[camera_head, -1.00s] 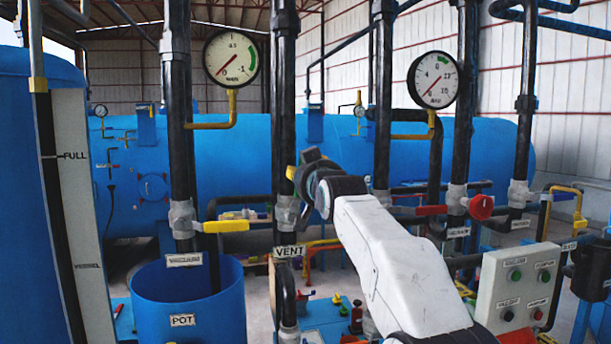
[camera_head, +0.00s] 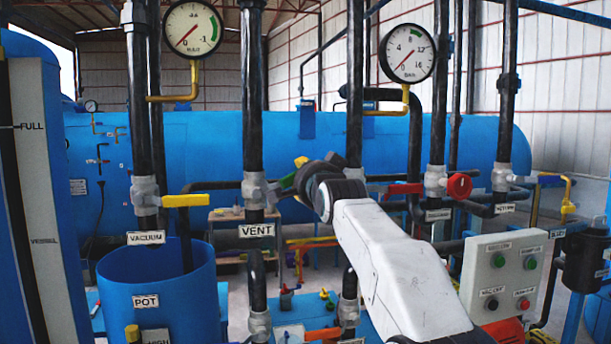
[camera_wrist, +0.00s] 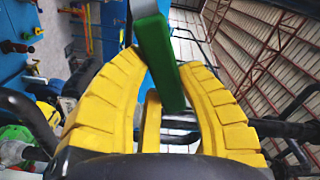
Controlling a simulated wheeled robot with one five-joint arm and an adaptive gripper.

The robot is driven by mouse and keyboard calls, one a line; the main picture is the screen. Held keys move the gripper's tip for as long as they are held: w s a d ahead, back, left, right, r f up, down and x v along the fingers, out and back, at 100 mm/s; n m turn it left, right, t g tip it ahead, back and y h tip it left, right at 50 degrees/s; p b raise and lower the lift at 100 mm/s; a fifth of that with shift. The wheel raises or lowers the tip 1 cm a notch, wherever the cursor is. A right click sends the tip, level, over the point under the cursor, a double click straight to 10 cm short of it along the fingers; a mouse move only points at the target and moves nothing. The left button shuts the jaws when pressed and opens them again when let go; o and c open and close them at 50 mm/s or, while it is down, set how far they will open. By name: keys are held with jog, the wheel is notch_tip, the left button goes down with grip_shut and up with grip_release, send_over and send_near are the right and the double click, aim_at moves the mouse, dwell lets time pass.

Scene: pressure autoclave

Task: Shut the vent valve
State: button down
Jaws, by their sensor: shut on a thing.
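The vent valve (camera_head: 254,188) sits on a black vertical pipe above the white VENT label (camera_head: 256,230) in the head view. Its green handle (camera_head: 288,181) sticks out to the right of the pipe, towards my gripper (camera_head: 301,163). In the wrist view the green handle (camera_wrist: 158,55) lies between the yellow fingers of my gripper (camera_wrist: 163,63), which is shut on it. In the head view the dark gripper body hides most of the fingers and the handle's outer end.
The vacuum valve's yellow handle (camera_head: 190,200) is to the left, above the blue pot (camera_head: 155,290). A red handle (camera_head: 402,189) and a red knob (camera_head: 459,186) are to the right. Black pipes stand close around my arm. A grey button box (camera_head: 512,280) is at the lower right.

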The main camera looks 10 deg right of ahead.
jog(key=shift+d+f+m+b, duration=0.2)
jog(key=shift+f+m+b, duration=0.75)
jog(key=shift+f+m, duration=0.35)
jog(key=shift+d+f+m+b, duration=0.2)
jog(key=shift+f+m+b, duration=0.75)
jog(key=shift+f+m, duration=0.35)
jog(key=c, duration=0.8)
grip_release()
jog(key=shift+w, duration=0.1)
jog(key=shift+c, duration=0.2)
jog(key=shift+o, duration=0.3)
jog(key=s, duration=1.2)
jog(key=shift+a, duration=0.1)
